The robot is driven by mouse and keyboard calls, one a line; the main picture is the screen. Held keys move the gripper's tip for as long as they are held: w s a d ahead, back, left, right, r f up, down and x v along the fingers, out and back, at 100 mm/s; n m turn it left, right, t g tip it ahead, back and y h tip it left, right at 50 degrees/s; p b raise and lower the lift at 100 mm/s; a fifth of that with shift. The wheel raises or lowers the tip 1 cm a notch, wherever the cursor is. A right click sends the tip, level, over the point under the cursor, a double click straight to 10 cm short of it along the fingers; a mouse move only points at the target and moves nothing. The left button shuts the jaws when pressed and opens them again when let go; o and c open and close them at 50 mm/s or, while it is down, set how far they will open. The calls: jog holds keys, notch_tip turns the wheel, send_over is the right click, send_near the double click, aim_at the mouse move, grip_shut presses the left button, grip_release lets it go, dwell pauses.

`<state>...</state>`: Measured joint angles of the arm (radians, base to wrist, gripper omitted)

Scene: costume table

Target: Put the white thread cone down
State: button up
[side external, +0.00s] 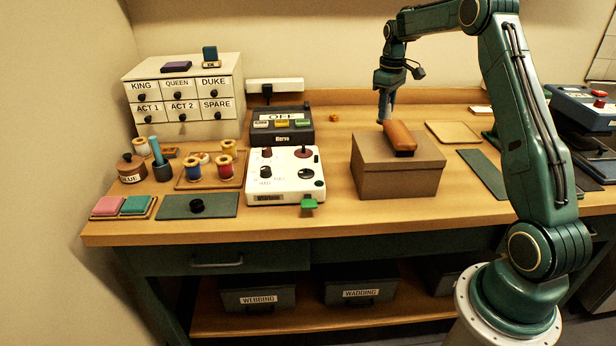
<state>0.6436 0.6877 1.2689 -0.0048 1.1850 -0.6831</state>
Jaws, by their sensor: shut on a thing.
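My gripper (385,106) points down at the far edge of a brown box (398,181). Its fingers are shut, and their tips reach down behind the box, beside an orange-brown rounded block (399,138) on the lid. The white thread cone does not show anywhere in this view. What is between the fingers is hidden behind the box and block, so I cannot see its pose or whether it touches the table.
A white control box (285,190) and a dark switch box (283,125) stand left of the brown box. Thread spools (225,166) sit farther left, by labelled drawers (185,95). A tan pad (453,132) and green mat (483,172) lie right. The table (345,219) is bare in front.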

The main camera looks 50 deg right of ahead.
notch_tip(320, 180, down, 6)
jog(key=shift+r, duration=0.15)
jog(key=shift+f, duration=2.1)
jog(key=shift+f, duration=0.1)
jog(key=o, duration=1)
notch_tip(320, 180, up, 12)
jog(key=shift+r, duration=0.15)
